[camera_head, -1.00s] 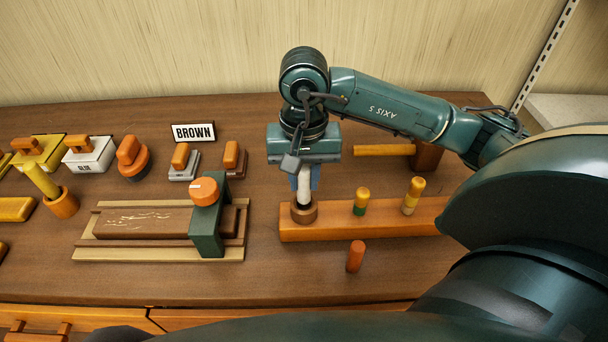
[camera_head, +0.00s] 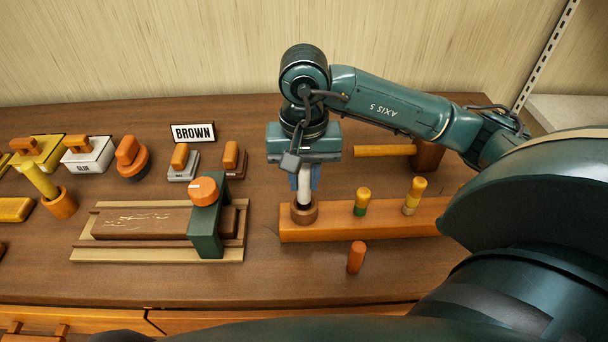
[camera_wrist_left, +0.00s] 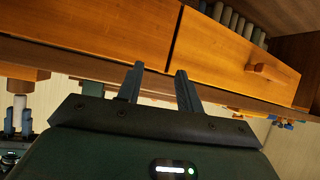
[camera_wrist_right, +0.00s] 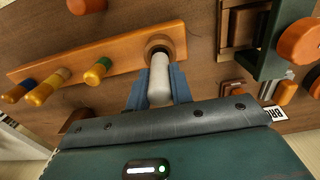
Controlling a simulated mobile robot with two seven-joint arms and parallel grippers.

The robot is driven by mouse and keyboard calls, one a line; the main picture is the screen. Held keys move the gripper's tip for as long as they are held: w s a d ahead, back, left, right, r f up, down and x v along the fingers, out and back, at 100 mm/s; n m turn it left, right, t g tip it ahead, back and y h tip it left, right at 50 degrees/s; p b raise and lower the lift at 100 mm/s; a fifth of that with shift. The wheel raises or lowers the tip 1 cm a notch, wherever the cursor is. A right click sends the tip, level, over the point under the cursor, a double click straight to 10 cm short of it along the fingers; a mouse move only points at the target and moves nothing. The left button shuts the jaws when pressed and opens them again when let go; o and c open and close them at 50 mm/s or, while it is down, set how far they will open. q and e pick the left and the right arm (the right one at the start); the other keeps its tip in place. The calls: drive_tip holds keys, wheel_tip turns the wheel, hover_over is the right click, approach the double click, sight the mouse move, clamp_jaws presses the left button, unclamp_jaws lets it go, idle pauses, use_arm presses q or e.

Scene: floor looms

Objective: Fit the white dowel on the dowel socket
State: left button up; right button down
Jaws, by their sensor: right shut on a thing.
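The white dowel (camera_head: 304,186) stands upright with its lower end at the dowel socket (camera_head: 304,213), a brown ring at the left end of the orange wooden block. My right gripper (camera_head: 304,180) is above it, shut on the dowel. In the right wrist view the dowel (camera_wrist_right: 160,80) lies between the fingers, and its far end meets the ring of the socket (camera_wrist_right: 160,45). How deep it sits inside is hidden. My left gripper (camera_wrist_left: 160,82) has its fingers apart and empty, in front of the drawer fronts; it is not seen in the head view.
The orange block (camera_head: 345,230) also holds a green-and-yellow peg (camera_head: 362,201) and a yellow peg (camera_head: 414,195). An orange peg (camera_head: 356,257) stands in front. A mallet (camera_head: 427,152) lies behind. A clamp (camera_head: 207,220) holds a board at left, near the BROWN sign (camera_head: 193,133).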

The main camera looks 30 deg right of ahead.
sight(304, 193)
drive_tip(key=shift+f, duration=0.1)
drive_tip(key=shift+f+b, duration=0.35)
drive_tip(key=shift+b, duration=0.1)
drive_tip(key=shift+f+b, duration=0.95)
drive_tip(key=shift+b, duration=0.1)
drive_tip(key=shift+f+b, duration=0.8)
drive_tip(key=shift+b, duration=0.2)
